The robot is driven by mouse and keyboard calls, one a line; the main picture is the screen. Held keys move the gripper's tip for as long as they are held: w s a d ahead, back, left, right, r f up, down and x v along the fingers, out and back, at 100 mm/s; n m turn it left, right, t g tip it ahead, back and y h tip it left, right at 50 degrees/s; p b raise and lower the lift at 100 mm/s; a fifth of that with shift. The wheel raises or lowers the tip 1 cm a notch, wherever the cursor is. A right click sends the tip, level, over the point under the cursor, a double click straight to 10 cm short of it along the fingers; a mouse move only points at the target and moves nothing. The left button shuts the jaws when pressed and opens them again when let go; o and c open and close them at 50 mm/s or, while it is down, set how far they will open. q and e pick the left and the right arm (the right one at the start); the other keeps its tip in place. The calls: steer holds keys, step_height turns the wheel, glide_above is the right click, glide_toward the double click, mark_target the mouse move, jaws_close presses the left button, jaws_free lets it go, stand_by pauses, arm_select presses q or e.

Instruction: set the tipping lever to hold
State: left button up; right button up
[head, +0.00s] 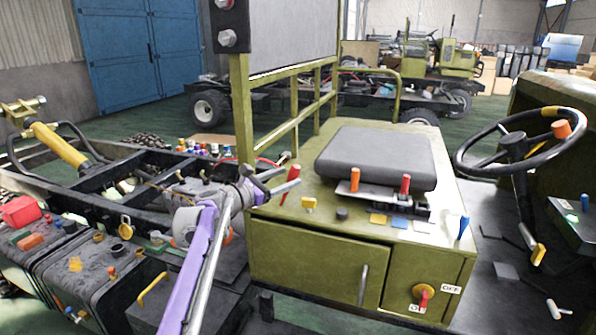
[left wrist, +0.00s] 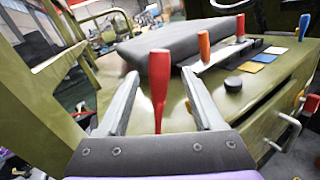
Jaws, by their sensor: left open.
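A red lever (head: 291,181) stands at the left front corner of the green seat box (head: 315,250), leaning slightly right in the head view. My left gripper (head: 277,172) is beside it, at the end of the purple arm. In the left wrist view the red lever (left wrist: 159,85) stands between the two spread fingers of my left gripper (left wrist: 160,74), with a gap on each side. An orange lever (head: 354,180) and another red lever (head: 404,187) rise from a slotted plate before the seat. No hold mark is readable, so I cannot tell which is the tipping lever. My right gripper is out of view.
The dark seat cushion (head: 377,157) lies behind the levers. A green rail (head: 295,115) rises behind my left gripper. The steering wheel (head: 520,143) is at right.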

arm_select(q)
steer(key=p+x, duration=0.1)
steer(key=x, duration=0.5)
steer(key=shift+p, duration=0.3)
steer(key=shift+w+d+f, duration=0.1)
steer(key=shift+w+d, duration=0.05)
jaws_close()
stand_by(1.0)
